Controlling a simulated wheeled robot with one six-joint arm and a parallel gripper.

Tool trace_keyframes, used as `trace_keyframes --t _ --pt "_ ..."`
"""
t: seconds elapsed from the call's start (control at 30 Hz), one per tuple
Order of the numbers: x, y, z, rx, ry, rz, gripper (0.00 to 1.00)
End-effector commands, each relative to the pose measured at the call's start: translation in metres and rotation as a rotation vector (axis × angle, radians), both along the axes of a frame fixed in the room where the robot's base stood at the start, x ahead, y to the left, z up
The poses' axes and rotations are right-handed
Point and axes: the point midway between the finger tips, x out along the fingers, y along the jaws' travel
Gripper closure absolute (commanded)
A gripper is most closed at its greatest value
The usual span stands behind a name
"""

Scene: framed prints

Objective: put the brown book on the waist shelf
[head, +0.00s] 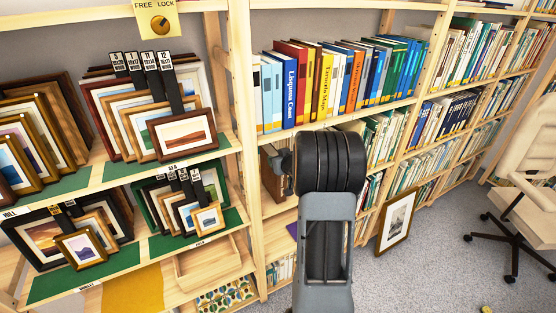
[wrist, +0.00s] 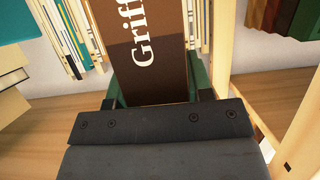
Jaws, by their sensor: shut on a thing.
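The brown book (wrist: 155,75) stands in the middle of the wrist view, its two-tone spine toward me with white letters starting "Griff". My gripper (wrist: 156,100) is shut on it, with one finger on each side of its near end. Green shows beside the book at both fingers. In the head view my gripper (head: 284,160) reaches into the bay under the row of upright books, and a brown piece of the book (head: 271,176) shows left of it. A wooden shelf board (wrist: 62,112) spreads around the book; I cannot tell whether the book touches it. My arm hides much of this bay.
A pale wooden post (wrist: 228,40) stands close right of the book. Pale books (wrist: 70,35) stand behind at the left, and a teal book (wrist: 14,62) is at the far left. Framed prints (head: 183,136) fill the left bays. A framed picture (head: 397,220) leans on the floor.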

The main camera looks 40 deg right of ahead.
Motion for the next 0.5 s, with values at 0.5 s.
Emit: trace_keyframes --t 0.5 --pt "-0.0007 0.0002 -0.0019 0.002 0.005 0.0 0.24"
